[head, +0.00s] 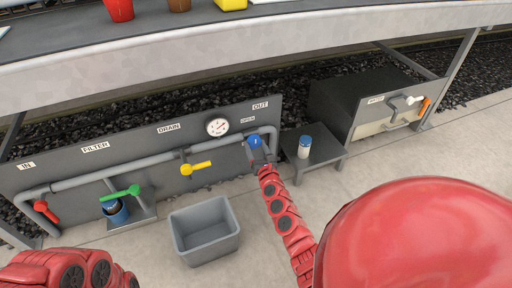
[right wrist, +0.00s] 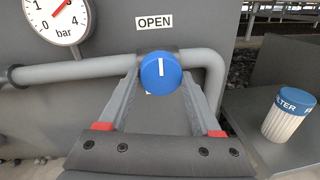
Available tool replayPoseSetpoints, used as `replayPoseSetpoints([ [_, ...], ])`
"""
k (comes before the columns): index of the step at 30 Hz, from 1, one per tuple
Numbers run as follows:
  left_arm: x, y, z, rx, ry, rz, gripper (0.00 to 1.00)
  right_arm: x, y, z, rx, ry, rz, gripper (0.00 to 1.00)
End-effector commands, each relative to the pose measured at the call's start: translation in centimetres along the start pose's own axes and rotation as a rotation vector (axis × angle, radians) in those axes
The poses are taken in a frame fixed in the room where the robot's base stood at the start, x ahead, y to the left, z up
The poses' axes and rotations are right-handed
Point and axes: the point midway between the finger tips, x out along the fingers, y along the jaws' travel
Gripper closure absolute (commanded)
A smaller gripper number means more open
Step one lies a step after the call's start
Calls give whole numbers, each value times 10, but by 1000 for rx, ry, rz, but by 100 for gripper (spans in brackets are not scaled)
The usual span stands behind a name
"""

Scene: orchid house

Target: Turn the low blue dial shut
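The blue dial (head: 254,141) sits on the pipe at the right end of the grey panel, below the OPEN label. In the right wrist view the dial (right wrist: 160,72) faces me with its white mark upright, pointing at OPEN. My right gripper (head: 259,157) is at the dial, reaching in from below. In the wrist view its two fingers (right wrist: 160,88) stand apart, one on each side of the dial; I cannot tell whether they touch it. A small white mark below the dial is mostly hidden. Only my left arm shows, at the lower left; its gripper is out of view.
A pressure gauge (head: 217,127), a yellow lever (head: 196,168), a green lever (head: 121,193) and a red lever (head: 45,211) are along the panel. A grey bin (head: 204,229) stands before it. A blue-capped filter (head: 304,147) is on a small stand (head: 325,152). A bench overhangs above.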

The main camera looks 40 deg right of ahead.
Motion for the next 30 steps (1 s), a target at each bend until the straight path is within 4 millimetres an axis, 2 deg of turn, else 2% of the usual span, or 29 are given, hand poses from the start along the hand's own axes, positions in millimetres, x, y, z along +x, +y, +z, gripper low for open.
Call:
replayPoseSetpoints([
  [1,0,0,0,0,0,0,100,0,0,0,0,0,0,46],
  [6,0,0,0,0,0,0,100,0,0,0,0,0,0,77],
  [9,0,0,0,0,0,0,100,0,0,0,0,0,0,90],
  [20,0,0,2,-6,6,-9,100,0,0,1,71,7,-1,90],
  [30,-1,-2,7,-26,27,-37,100,0,1,1,333,32,-5,90],
])
